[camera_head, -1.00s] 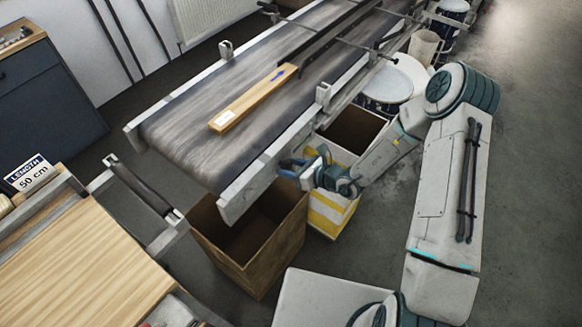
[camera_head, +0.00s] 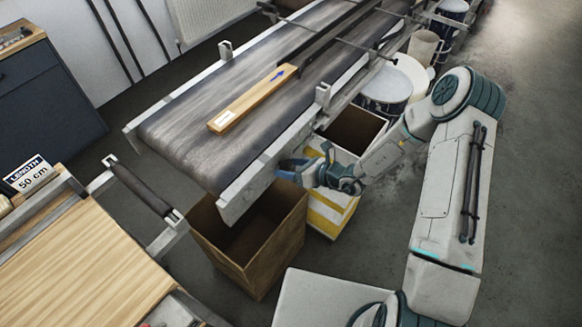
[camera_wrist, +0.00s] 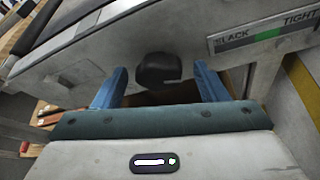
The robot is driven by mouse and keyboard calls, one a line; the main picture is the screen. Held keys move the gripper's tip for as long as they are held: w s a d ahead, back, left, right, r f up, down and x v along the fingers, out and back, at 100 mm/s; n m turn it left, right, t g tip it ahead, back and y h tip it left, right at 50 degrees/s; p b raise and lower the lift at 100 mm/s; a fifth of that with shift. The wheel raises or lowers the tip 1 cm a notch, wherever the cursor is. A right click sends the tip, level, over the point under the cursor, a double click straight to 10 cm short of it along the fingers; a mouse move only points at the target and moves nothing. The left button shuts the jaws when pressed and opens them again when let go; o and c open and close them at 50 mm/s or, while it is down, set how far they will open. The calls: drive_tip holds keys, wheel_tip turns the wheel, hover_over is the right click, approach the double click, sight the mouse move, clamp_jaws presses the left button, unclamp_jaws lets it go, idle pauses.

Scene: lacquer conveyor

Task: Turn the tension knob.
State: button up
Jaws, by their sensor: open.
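The tension knob (camera_wrist: 158,69) is a dark round knob on the grey side of the conveyor, seen in the wrist view. My gripper (camera_wrist: 158,85) is open, with one blue finger on each side of the knob. I cannot tell whether either finger touches it. A gauge plate (camera_wrist: 265,32) marked slack and tight, with a green zone, sits to the right of the knob. In the head view my gripper (camera_head: 284,168) is at the near side of the conveyor (camera_head: 180,140), and the knob is hidden there.
An open brown box (camera_head: 265,265) stands below the conveyor end, close under my gripper. A yellow-and-white striped bin (camera_head: 330,212) is beside it. A wooden plank (camera_head: 250,100) with a blue arrow lies on the belt. A wooden table (camera_head: 80,265) is at the lower left.

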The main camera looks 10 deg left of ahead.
drive_tip(key=shift+d, duration=0.15)
drive_tip(key=b+v, duration=0.2)
drive_tip(key=v, duration=1.1)
drive_tip(key=shift+d+r, duration=0.2)
drive_tip(key=s+d+r+n+g+h, duration=0.45)
drive_tip(key=s+r+n, duration=0.45)
drive_tip(key=r+n, duration=0.45)
drive_tip(key=s+d+r+n+t+h, duration=0.4)
drive_tip(key=s+d+r+n+h, duration=0.3)
drive_tip(key=d+r+n+h, duration=0.2)
drive_tip(key=shift+s+d+r+n, duration=0.15)
drive_tip(key=shift+d+r+n, duration=0.35)
drive_tip(key=shift+d+n, duration=0.95)
